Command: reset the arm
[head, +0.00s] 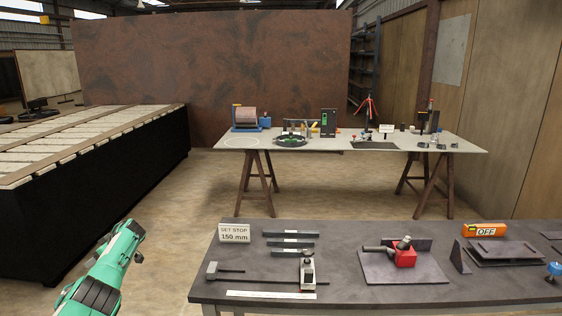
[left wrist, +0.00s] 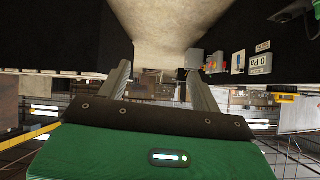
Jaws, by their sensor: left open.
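My left arm (head: 100,280), green with dark bands, comes in at the lower left of the head view, over the floor between the black bench and the near table. My left gripper shows in the left wrist view (left wrist: 158,72), with its two grey fingers spread apart. Nothing is between the fingers; they point into free space, apart from any object. In the head view the fingers are hard to make out. My right arm and gripper are in neither view.
The dark near table (head: 340,254) stands right of my left arm. It carries a "SET STOP 150 mm" sign (head: 234,233), steel bars, a red clamp (head: 405,254) and an orange "OFF" box (head: 484,230). A long black bench (head: 100,190) stands left. Floor between them is clear.

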